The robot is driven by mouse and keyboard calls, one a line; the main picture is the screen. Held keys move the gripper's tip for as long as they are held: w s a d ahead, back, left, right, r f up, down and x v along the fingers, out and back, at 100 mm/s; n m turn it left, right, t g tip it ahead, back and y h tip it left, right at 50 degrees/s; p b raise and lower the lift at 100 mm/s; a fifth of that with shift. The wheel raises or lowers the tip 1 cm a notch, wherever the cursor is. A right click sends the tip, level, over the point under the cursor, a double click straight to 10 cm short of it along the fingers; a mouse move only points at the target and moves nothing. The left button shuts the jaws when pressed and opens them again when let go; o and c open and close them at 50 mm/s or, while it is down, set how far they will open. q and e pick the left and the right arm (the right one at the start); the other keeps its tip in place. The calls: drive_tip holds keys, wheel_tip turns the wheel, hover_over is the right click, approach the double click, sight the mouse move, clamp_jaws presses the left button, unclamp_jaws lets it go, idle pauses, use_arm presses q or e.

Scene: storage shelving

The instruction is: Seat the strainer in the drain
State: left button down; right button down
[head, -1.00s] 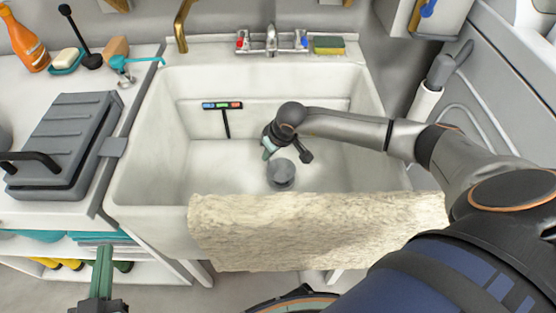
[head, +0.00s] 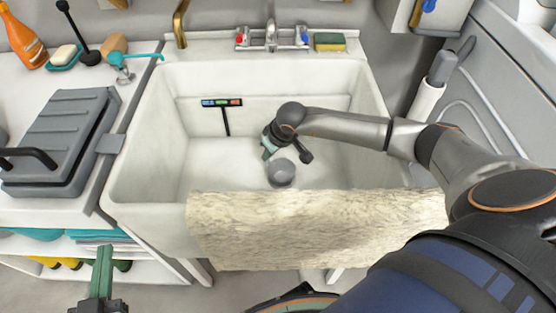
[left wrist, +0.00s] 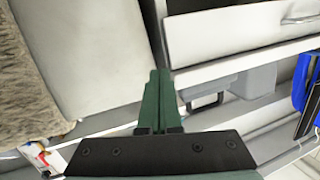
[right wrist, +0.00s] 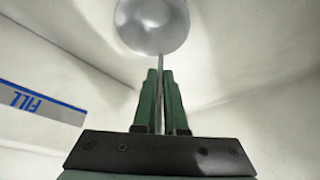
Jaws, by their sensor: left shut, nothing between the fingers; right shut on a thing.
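The strainer (head: 281,173) is a grey round cup low in the white sink basin (head: 200,165). My right gripper (head: 267,152) is inside the basin, just behind and left of the cup in the head view. In the right wrist view the right gripper (right wrist: 160,85) is shut on a thin upright part of the strainer (right wrist: 152,22), whose round body shows beyond the fingertips. I cannot make out the drain opening, nor whether the cup touches the basin floor. My left gripper (head: 104,262) is shut and empty, outside the sink; it also shows in the left wrist view (left wrist: 160,80).
A beige towel (head: 310,230) hangs over the sink's front edge. A faucet (head: 271,38) and sponge (head: 329,42) are at the back. A grey folded case (head: 62,135) lies on the left counter.

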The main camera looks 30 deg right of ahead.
drive_tip(key=c, duration=0.9)
unclamp_jaws()
drive_tip(key=p+v, duration=0.3)
drive_tip(key=v, duration=0.9)
drive_tip(key=shift+r, duration=0.25)
drive_tip(key=shift+r, duration=0.1)
